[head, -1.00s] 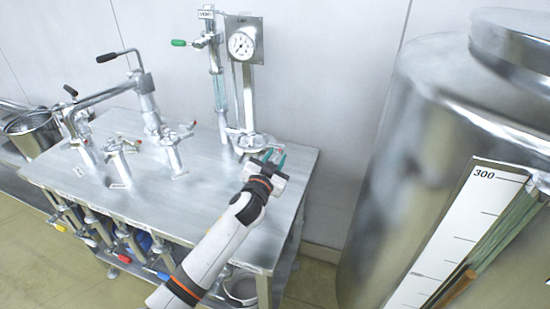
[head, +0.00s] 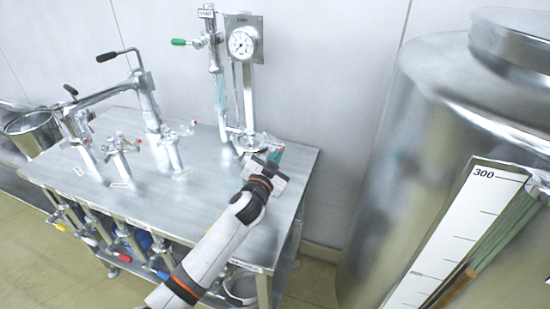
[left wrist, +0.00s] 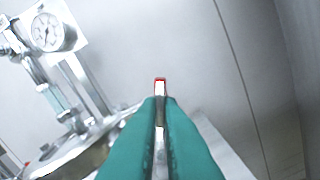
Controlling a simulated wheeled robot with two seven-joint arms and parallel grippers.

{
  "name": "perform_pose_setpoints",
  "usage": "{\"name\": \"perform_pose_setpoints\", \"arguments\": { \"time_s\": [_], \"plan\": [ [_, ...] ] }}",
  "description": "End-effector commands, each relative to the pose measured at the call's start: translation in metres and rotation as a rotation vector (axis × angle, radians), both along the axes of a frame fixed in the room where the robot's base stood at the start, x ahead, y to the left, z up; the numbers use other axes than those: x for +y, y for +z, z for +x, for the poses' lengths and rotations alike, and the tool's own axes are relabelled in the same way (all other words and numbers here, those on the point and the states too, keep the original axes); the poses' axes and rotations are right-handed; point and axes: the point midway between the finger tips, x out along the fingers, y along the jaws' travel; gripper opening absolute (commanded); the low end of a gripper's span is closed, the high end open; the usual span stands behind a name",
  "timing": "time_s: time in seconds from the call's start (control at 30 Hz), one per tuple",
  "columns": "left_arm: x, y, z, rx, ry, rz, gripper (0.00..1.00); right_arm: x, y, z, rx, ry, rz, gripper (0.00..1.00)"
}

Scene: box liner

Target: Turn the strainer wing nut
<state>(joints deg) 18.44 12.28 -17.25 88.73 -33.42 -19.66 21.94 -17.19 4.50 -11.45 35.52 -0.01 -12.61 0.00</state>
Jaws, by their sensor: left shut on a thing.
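The strainer (head: 250,140) appears to be the low round metal fitting at the foot of the gauge column, near the far right corner of the table. It shows partly in the left wrist view (left wrist: 72,157). My left gripper (head: 277,156) is beside it on the right, with its green fingers closed together. In the left wrist view the fingers (left wrist: 160,106) are shut on a thin metal piece with a red-edged tip, apparently the wing nut (left wrist: 160,83). Most of this piece is hidden between the fingers. My right gripper is not in view.
The pressure gauge (head: 242,42) and a green-handled valve (head: 185,42) stand behind the strainer. Several valves and a bent metal pipe (head: 110,92) stand on the left of the table (head: 215,205). A large tank (head: 425,130) with a level scale is at right.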

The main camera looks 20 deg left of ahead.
Motion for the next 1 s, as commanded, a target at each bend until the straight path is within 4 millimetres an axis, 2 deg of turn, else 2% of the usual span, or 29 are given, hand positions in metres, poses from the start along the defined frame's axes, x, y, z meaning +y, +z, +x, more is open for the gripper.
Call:
{"name": "perform_pose_setpoints", "arguments": {
  "time_s": [1.0],
  "plan": [
    [-0.0031, -0.0045, -0.0002, -0.029, -0.001, 0.9, 0.0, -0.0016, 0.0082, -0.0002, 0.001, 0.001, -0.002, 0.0]
  ]
}}
